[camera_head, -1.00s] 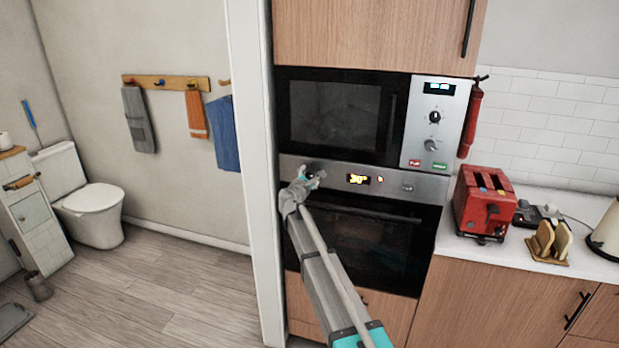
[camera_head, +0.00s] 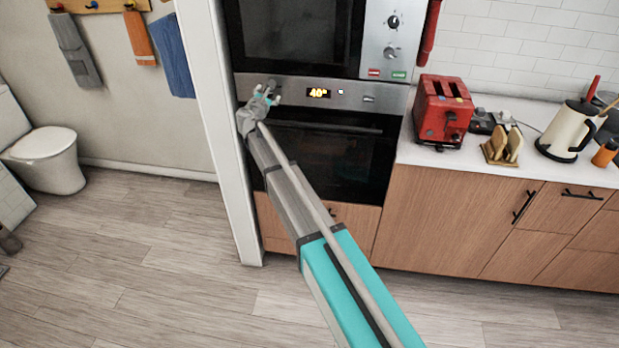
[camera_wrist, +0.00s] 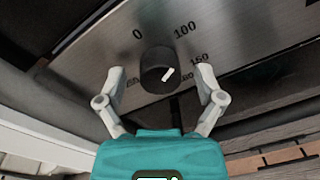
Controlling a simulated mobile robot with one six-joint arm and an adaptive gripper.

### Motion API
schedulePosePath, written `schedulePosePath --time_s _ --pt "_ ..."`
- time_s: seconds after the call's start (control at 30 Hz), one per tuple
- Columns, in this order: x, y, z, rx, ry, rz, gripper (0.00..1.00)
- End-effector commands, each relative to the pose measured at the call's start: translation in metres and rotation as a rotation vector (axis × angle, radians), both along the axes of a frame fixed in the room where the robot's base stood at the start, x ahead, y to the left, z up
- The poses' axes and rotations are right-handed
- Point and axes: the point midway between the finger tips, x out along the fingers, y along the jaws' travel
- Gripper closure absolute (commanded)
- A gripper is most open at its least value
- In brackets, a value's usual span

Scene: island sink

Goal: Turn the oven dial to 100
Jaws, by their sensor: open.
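The oven dial (camera_wrist: 156,68) is a round black knob on the metal panel in the wrist view, with a short white mark. Printed labels 0, 100 and 150 show around it; another at left is partly covered. My gripper (camera_wrist: 160,75) has its fingers apart on the left and right of the dial; I cannot tell whether they touch it. In the head view my gripper (camera_head: 266,96) is at the left end of the oven panel and hides the dial. The oven display (camera_head: 319,93) reads 40°.
The oven door handle (camera_head: 330,127) runs just below the panel. A microwave (camera_head: 300,35) is above. A wall edge (camera_head: 210,110) stands close to the left of my gripper. A red toaster (camera_head: 443,110) and kettle (camera_head: 567,130) stand on the right counter. The floor at left is clear.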

Motion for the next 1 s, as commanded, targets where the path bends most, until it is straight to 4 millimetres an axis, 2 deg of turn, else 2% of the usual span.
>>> schedulePosePath --time_s 0.97,1.0 --pt "-0.0001 0.0015 -0.0006 -0.681 0.180 -0.001 0.13" --pt "-0.0045 0.0024 -0.0003 -0.697 0.185 0.001 0.13"
